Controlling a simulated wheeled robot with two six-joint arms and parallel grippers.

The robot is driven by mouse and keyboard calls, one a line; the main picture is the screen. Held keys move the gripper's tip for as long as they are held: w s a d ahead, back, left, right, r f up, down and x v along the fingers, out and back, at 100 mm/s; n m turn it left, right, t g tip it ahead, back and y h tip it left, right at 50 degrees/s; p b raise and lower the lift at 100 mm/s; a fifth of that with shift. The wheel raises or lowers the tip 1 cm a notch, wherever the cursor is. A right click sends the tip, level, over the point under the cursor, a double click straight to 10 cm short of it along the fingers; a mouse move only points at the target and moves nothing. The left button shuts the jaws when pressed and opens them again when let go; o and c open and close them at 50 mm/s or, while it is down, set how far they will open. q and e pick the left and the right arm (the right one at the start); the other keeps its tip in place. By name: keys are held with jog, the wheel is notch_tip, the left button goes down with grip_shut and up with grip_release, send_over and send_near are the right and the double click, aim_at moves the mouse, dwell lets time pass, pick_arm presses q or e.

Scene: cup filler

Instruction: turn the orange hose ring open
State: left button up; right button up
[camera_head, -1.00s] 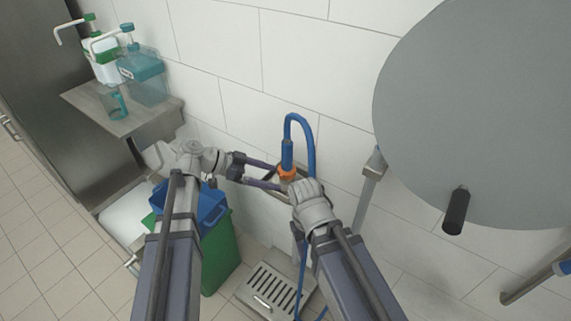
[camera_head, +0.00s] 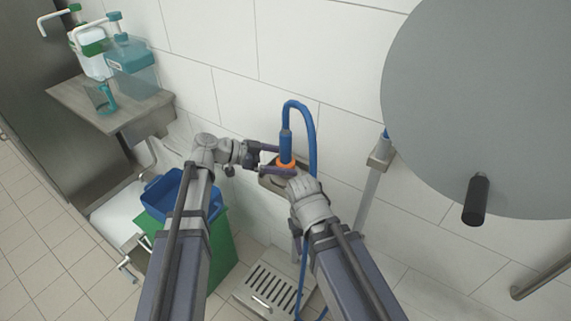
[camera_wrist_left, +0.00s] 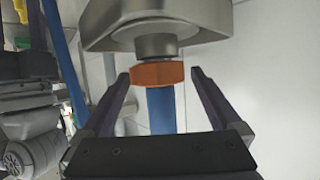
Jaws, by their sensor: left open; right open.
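The orange hose ring (camera_head: 286,168) sits around the lower end of the blue hose (camera_head: 313,135), at a metal fitting by the wall. In the left wrist view the ring (camera_wrist_left: 158,75) is below the grey metal fitting (camera_wrist_left: 157,47), with the blue hose running down from it. My left gripper (camera_head: 274,160) is open at the ring. In the left wrist view its two fingers (camera_wrist_left: 159,76) stand on either side of the ring, with a visible gap on each side. My right gripper (camera_head: 301,186) is just below the ring; its fingers are hidden by its wrist.
A blue bin (camera_head: 168,194) and a green bin (camera_head: 226,240) stand at lower left. A shelf (camera_head: 75,100) with pump bottles is at the upper left. A large grey disc (camera_head: 480,90) fills the upper right. A slotted metal box (camera_head: 250,292) lies below.

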pick_arm(q)
jog(key=shift+d+f, duration=0.1)
jog(key=shift+d, duration=0.2)
jog(key=shift+c, duration=0.4)
jog(key=c, duration=1.3)
jog(key=shift+s+n+t, duration=0.1)
jog(key=shift+n+t, duration=0.2)
jog(key=n+t+y, duration=0.1)
jog(key=n+t, duration=0.1)
jog(key=t, duration=0.1)
jog(key=shift+s+n, duration=0.15)
jog(key=shift+n, duration=0.15)
jog(key=shift+w+n+t+y, duration=0.2)
jog(key=shift+n+t+y, duration=1.3)
jog(key=shift+n+t, duration=0.55)
jog(key=shift+n, duration=0.25)
jog(key=shift+w, duration=0.1)
